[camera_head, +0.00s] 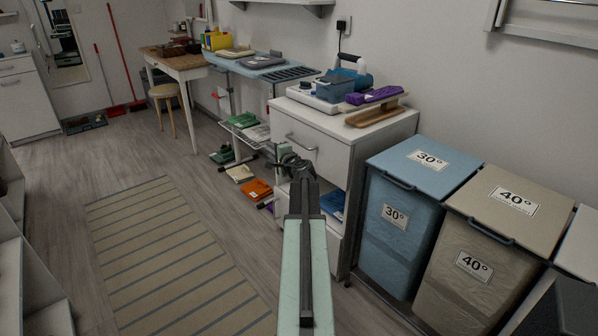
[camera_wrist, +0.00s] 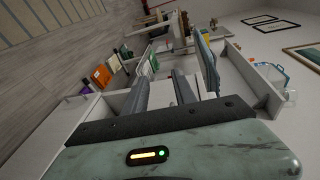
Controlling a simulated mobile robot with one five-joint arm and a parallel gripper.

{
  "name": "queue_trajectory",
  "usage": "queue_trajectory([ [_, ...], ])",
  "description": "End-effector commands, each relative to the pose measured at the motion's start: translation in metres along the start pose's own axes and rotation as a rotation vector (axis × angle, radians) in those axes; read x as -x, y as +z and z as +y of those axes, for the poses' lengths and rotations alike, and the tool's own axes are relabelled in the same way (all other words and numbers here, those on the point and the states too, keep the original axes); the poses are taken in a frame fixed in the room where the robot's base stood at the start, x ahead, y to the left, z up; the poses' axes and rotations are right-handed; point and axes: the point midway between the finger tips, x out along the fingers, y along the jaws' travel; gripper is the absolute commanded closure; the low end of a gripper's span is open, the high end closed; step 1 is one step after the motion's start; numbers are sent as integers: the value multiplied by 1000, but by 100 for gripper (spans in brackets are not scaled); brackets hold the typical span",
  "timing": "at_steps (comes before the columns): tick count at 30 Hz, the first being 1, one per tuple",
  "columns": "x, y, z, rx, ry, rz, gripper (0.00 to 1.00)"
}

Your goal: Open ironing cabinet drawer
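The white ironing cabinet (camera_head: 383,137) stands against the wall right of centre in the head view. Its upper drawer front (camera_head: 325,160) looks flush with the cabinet, with a metal bar handle (camera_head: 302,143) across it. Below it is an open compartment holding a blue folded item (camera_head: 331,204). My gripper (camera_head: 290,162) appears just below and left of the handle in the head view, overlapping the drawer front's left part. In the wrist view my gripper (camera_wrist: 163,82) has its two dark fingers apart, with nothing clearly between them. Whether a finger touches the handle is unclear.
A blue hamper (camera_head: 398,238) and a beige hamper (camera_head: 480,262) stand to the right. A striped rug (camera_head: 165,250) lies on open floor at left.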

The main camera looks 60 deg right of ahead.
Motion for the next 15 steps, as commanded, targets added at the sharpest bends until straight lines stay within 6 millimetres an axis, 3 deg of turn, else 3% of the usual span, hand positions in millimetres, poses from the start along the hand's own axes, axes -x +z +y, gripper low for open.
queue_trajectory([
  [1,5,-46,19,-57,-37,70,68],
  [3,16,-85,20,-119,-77,138,68],
  [6,27,-115,19,-167,-109,189,68],
  [11,30,-122,15,-178,-117,202,68],
  [15,19,-123,14,-176,-116,199,68],
])
